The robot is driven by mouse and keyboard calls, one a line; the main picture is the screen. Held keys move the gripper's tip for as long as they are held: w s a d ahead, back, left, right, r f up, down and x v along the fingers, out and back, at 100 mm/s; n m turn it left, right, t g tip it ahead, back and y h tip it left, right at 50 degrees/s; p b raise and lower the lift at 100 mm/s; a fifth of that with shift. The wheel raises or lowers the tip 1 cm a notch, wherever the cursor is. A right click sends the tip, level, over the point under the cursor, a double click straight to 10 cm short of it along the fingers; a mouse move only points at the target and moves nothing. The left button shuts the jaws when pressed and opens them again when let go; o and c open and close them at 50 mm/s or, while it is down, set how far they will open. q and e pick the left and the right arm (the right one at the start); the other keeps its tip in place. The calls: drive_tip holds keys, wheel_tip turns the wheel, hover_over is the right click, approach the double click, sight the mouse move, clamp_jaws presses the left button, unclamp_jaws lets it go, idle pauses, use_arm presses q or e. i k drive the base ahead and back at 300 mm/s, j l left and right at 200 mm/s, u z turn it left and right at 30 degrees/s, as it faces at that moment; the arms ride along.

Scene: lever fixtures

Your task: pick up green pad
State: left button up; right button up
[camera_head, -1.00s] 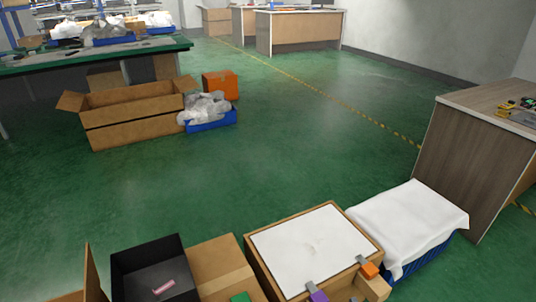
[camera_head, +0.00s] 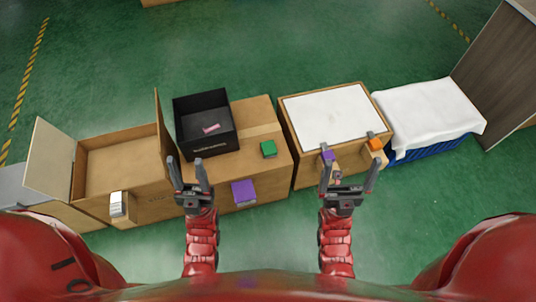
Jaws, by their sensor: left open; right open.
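The green pad (camera_head: 268,149) is a small green block on top of a closed cardboard box (camera_head: 262,114), near the box's front right. My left gripper (camera_head: 187,162) is open and empty, left of the pad and in front of the black box. My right gripper (camera_head: 349,163) is open, right of the pad and in front of the white-topped box. Neither gripper touches the green pad.
A black open box (camera_head: 203,102) holding a pink item (camera_head: 211,128) stands left of the pad. An open carton (camera_head: 118,158) is at left; a white-topped box (camera_head: 330,112) and a cloth-covered blue crate (camera_head: 437,146) are at right.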

sight(269, 149)
drive_tip(key=k, duration=0.2)
drive_tip(key=i+j, duration=0.25)
drive_tip(key=i+j+z, duration=0.1)
drive_tip(key=j, duration=0.35)
drive_tip(key=i+j, duration=0.35)
